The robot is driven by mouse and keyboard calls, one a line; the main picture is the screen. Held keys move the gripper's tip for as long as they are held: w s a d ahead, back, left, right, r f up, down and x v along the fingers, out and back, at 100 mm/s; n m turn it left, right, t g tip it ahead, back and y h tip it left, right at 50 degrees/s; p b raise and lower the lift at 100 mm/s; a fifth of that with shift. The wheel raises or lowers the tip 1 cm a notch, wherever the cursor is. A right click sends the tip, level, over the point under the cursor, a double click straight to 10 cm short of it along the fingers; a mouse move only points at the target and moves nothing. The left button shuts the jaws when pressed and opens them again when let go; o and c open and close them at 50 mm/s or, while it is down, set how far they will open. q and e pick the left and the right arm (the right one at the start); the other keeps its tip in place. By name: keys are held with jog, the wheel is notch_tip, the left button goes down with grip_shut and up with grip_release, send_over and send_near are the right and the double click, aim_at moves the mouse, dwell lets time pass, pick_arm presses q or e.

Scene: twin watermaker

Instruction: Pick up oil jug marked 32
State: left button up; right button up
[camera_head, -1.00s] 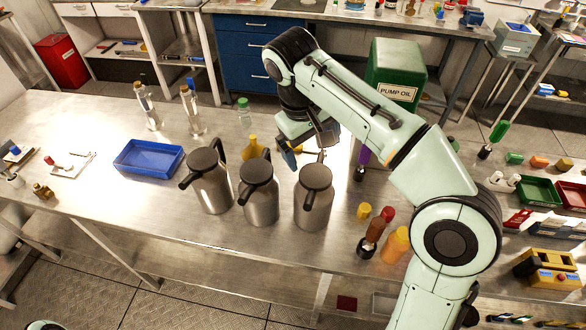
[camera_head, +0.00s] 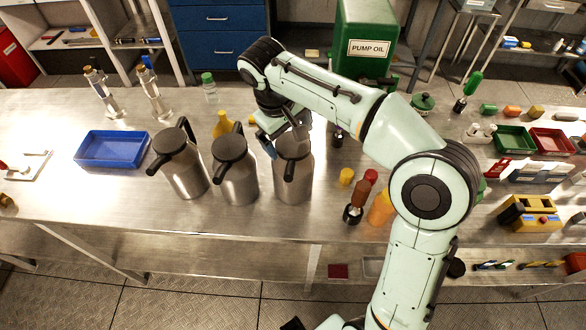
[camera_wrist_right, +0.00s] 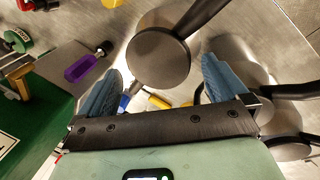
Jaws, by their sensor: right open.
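Three steel jugs with black lids and handles stand upright in a row on the bench: a left jug (camera_head: 186,178), a middle jug (camera_head: 236,180) and a right jug (camera_head: 294,184). I can read no number on any of them. My right gripper (camera_head: 281,142) is open at the top of the right jug, partly covering its lid. In the right wrist view, the right jug's round black lid (camera_wrist_right: 158,60) lies between the two blue finger pads of my right gripper (camera_wrist_right: 161,75), with a gap on each side. My left gripper is out of view.
A blue tray (camera_head: 112,149) sits left of the jugs. A yellow bottle (camera_head: 222,124) stands behind the middle jug. A green pump oil container (camera_head: 366,42) is behind my arm. An orange bottle (camera_head: 380,208) stands to the right. The bench front is clear.

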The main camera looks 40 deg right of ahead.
jog(key=x, duration=0.2)
jog(key=shift+d+f, duration=0.1)
jog(key=shift+f, duration=0.25)
jog(key=c, duration=1.4)
jog(key=shift+r, duration=0.15)
jog(key=c, duration=0.3)
jog(key=shift+r, duration=0.1)
